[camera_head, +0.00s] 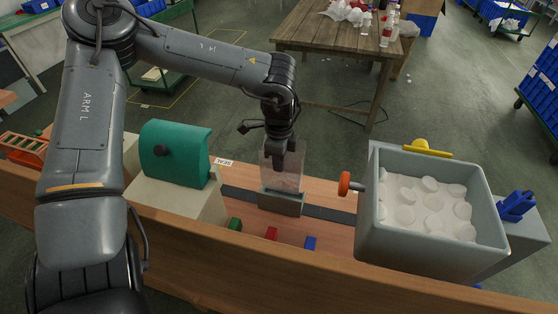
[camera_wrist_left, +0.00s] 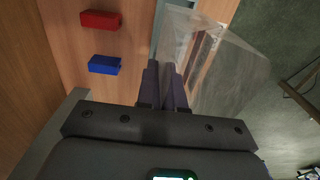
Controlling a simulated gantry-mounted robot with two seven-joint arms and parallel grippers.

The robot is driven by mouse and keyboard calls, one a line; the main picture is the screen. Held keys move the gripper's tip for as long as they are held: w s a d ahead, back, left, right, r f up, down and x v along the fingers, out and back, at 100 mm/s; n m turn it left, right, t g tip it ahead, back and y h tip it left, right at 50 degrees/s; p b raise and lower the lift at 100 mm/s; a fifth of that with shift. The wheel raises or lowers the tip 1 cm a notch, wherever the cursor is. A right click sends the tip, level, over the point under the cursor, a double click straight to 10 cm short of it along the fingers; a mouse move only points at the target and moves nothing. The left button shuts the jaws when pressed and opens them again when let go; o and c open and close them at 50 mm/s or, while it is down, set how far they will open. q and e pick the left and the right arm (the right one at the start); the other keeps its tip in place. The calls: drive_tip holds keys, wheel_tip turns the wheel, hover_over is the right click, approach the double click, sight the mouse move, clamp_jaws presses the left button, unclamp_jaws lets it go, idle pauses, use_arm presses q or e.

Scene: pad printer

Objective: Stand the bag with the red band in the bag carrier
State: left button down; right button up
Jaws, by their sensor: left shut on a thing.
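My left gripper (camera_head: 277,158) points down and is shut on the top edge of a clear bag (camera_head: 284,176). In the left wrist view its fingers (camera_wrist_left: 165,80) pinch the clear bag (camera_wrist_left: 225,70), which spreads out to the right. The grey bag carrier (camera_head: 282,203) sits on a dark rail on the bench. The bag hangs upright over the carrier, its lower end at the carrier's front wall; I cannot tell how deep it sits. I cannot make out a red band. My right gripper is out of view.
Green (camera_head: 235,224), red (camera_head: 271,233) and blue (camera_head: 310,243) blocks lie in front of the carrier. A green-covered machine (camera_head: 174,153) stands left.

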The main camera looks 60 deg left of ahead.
use_arm(q)
drive_tip(key=shift+f, duration=0.2)
drive_tip(key=shift+f+b, duration=0.4)
drive_tip(key=shift+b, duration=0.1)
drive_tip(key=c, duration=1.2)
unclamp_jaws()
drive_tip(key=shift+r, duration=0.15)
drive_tip(key=shift+r+p, duration=2.3)
drive_tip(key=shift+r, duration=0.65)
